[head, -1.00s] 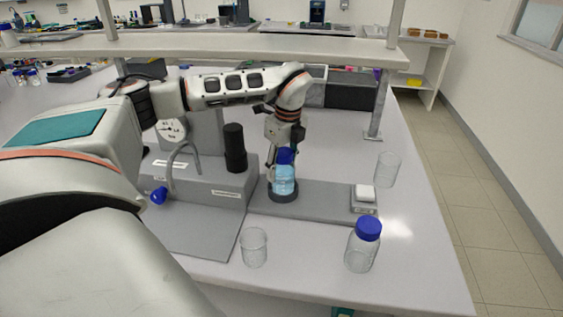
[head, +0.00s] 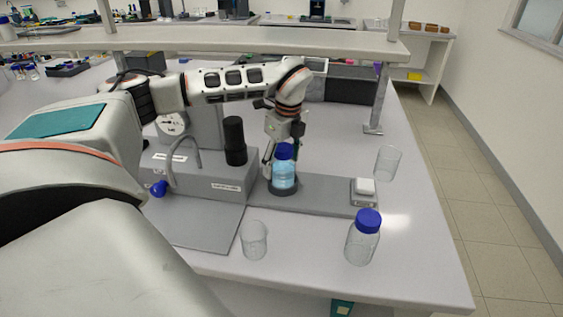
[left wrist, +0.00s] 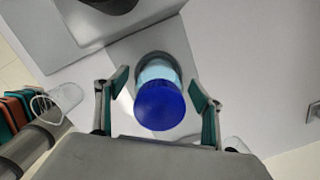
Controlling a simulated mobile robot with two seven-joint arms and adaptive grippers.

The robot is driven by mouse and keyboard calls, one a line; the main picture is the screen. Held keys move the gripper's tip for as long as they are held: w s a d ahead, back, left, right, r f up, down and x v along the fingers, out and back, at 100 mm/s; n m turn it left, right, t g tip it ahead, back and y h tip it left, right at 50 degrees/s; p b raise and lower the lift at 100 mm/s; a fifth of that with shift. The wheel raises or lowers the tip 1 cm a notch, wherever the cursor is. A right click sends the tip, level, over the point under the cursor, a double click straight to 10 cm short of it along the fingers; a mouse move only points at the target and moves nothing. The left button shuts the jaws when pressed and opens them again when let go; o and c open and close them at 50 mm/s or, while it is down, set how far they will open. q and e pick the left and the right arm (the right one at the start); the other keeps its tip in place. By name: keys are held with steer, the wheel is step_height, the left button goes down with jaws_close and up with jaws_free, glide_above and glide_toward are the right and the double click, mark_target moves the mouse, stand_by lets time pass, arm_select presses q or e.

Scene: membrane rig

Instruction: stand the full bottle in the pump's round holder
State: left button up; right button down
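The full bottle (head: 284,171), with blue liquid and a blue cap, stands upright in the pump's round dark holder (head: 284,188) on the grey base. In the left wrist view the blue cap (left wrist: 159,105) is in the middle, with the holder's rim (left wrist: 153,55) behind it. My left gripper (head: 281,160) is around the bottle from behind. In the left wrist view its two fingers (left wrist: 160,95) are spread, with a gap on each side of the bottle. My right gripper is not in view.
The grey pump unit (head: 205,180), with a black cylinder (head: 234,140) and a bent tube, stands left of the holder. A small scale (head: 364,192), an empty beaker (head: 387,163), another beaker (head: 253,240) and a clear blue-capped bottle (head: 362,240) stand nearby. A shelf (head: 200,42) spans the back.

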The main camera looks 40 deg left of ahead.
arm_select(q)
steer(key=r, duration=0.4)
steer(key=d+r, duration=0.1)
steer(key=r, duration=0.7)
steer(key=shift+d, duration=0.2)
steer(key=shift+f, duration=0.1)
